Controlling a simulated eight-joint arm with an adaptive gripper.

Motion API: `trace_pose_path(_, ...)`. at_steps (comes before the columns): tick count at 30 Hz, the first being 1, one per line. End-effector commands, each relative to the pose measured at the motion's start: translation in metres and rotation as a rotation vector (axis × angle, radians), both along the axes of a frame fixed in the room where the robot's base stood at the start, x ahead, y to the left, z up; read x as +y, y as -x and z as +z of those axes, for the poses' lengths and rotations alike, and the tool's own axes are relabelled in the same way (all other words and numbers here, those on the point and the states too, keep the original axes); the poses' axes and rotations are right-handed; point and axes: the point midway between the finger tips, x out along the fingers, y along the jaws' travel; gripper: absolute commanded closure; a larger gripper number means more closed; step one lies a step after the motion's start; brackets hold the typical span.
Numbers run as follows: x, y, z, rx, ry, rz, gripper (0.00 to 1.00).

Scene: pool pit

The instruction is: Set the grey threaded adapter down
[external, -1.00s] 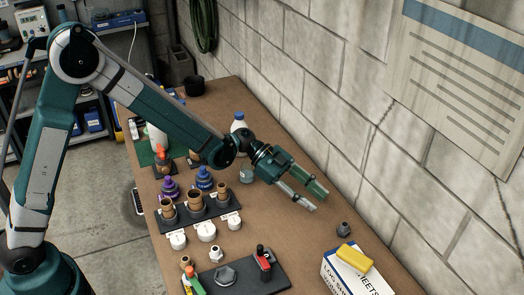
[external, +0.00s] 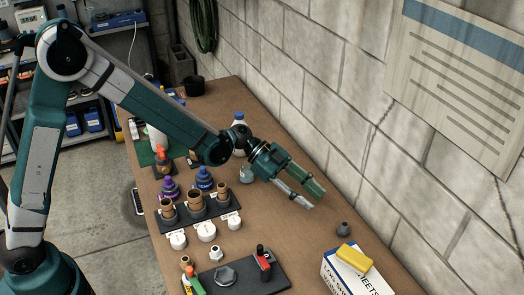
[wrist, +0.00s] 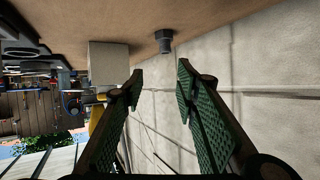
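A small dark grey fitting (external: 343,229), which looks like the grey threaded adapter, stands on the brown bench near the wall. It also shows in the wrist view (wrist: 164,42), where the bench appears at the top; its thread cannot be made out. My gripper (external: 316,199) is open, with nothing between its fingers. It is apart from the fitting, up and to the left of it in the external view. In the wrist view the gap between the fingertips (wrist: 160,72) lies just below the fitting.
A white box (external: 349,277) with a yellow sponge (external: 354,258) on it stands near the fitting. A black rack (external: 197,208) of brass fittings and a dark tray (external: 242,276) with tools lie to the left. The block wall (external: 330,110) runs along the bench.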

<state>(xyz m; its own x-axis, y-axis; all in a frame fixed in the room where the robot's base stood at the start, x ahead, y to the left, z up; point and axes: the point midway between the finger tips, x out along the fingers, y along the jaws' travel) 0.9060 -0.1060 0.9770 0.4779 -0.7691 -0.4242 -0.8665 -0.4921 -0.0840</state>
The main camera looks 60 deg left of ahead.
Motion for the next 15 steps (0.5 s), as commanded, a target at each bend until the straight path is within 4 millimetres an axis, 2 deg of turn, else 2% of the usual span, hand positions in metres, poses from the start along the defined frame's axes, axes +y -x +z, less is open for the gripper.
trace_pose_path(15, -0.002, 0.071, 0.052, 0.191, -0.069, 0.139, 0.69)
